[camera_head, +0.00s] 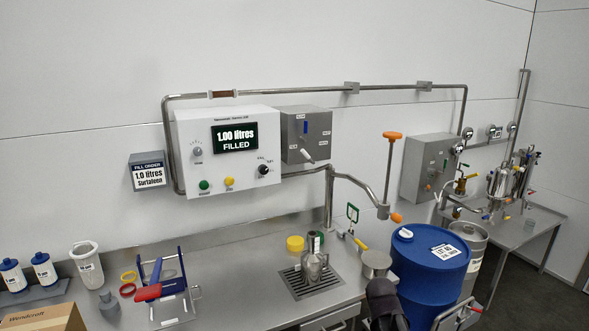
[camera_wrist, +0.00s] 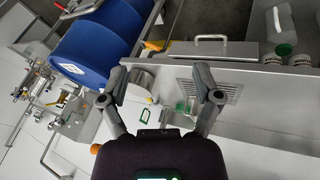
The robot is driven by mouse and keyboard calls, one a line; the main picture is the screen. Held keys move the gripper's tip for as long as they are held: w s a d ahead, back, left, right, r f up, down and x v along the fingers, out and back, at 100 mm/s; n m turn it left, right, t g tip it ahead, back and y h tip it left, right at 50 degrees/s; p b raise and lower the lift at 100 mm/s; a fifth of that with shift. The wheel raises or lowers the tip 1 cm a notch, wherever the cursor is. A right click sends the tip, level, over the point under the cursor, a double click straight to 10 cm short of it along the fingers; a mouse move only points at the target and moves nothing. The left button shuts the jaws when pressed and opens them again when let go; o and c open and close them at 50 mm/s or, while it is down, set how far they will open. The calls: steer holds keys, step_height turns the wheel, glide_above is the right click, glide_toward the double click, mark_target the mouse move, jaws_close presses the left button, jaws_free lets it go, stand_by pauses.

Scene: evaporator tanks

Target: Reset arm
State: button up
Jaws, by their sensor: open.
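My gripper (camera_wrist: 165,82) shows in the wrist view with its two dark fingers spread wide apart and nothing between them. In the head view a dark part of my arm shows at the bottom edge, in front of the blue drum (camera_head: 430,262); the fingertips cannot be made out there. The drum also shows at the upper left of the wrist view (camera_wrist: 95,45). A metal jug (camera_head: 314,266) stands upright on the drain grate (camera_head: 303,287), apart from my arm. The control box display (camera_head: 234,136) reads "1.00 litres FILLED".
A swivel pipe with an orange-topped handle (camera_head: 392,136) reaches over the counter toward the drum. A steel pot (camera_head: 376,262) stands beside the drum. Counter between stand and grate is clear.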

steer(key=s+a+f+m+g+y, duration=0.1)
steer(key=s+a+m+g+y, duration=0.1)
steer(key=s+a, duration=0.6)
steer(key=s+g+y, duration=0.1)
steer(key=s+g, duration=0.1)
steer(key=s, duration=0.1)
steer(key=shift+a+p, duration=0.3)
steer(key=shift+w, duration=0.1)
stand_by(1.4)
